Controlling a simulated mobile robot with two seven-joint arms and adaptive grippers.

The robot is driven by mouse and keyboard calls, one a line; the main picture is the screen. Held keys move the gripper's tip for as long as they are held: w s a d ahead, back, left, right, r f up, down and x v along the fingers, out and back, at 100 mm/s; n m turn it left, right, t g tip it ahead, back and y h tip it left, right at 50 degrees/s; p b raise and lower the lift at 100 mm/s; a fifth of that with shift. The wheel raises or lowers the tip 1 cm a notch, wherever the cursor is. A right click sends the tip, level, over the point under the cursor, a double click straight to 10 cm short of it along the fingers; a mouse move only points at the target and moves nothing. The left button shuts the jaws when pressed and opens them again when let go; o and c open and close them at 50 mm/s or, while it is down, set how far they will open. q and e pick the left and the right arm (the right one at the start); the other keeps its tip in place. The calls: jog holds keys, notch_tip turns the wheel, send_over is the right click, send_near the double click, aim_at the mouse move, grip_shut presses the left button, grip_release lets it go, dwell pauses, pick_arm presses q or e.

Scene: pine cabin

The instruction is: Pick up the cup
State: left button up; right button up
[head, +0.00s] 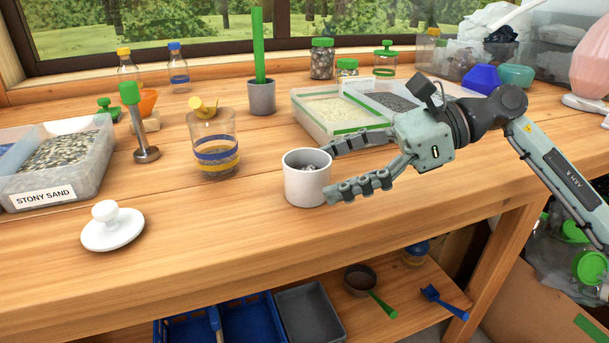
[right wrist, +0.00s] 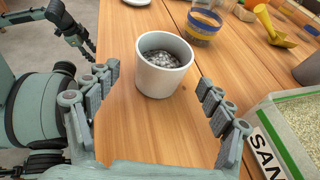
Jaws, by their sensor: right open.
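The white cup (head: 305,180) stands upright on the wooden bench near its front edge, with grey gravel-like stuff inside. It also shows in the right wrist view (right wrist: 164,76), just ahead of and between the spread fingers. My right gripper (head: 345,167) is open, coming from the right, with its fingertips at the cup's right side. In the right wrist view the open right gripper (right wrist: 160,105) has nothing in it. A dark gripper tip at the left of the right wrist view looks like my left gripper (right wrist: 88,45); its jaw state is unclear. It is not in the head view.
A white knobbed lid (head: 113,230) lies front left. A striped glass jar (head: 214,150) with a yellow scoop stands left of the cup. Trays of sand (head: 345,132) stand behind the right gripper. A stony sand bin (head: 60,190) is far left.

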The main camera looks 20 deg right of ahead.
aim_at(307, 179)
jog(key=x, duration=0.4)
jog(key=shift+a+p, duration=0.15)
jog(key=shift+p, duration=0.25)
pick_arm(q)
jog(key=x, duration=0.2)
jog(key=shift+w+d+f, duration=0.15)
jog(key=shift+d+f, duration=0.05)
jog(key=shift+f, duration=0.1)
pick_arm(e)
jog(key=shift+c, duration=0.6)
jog(key=c, duration=1.2)
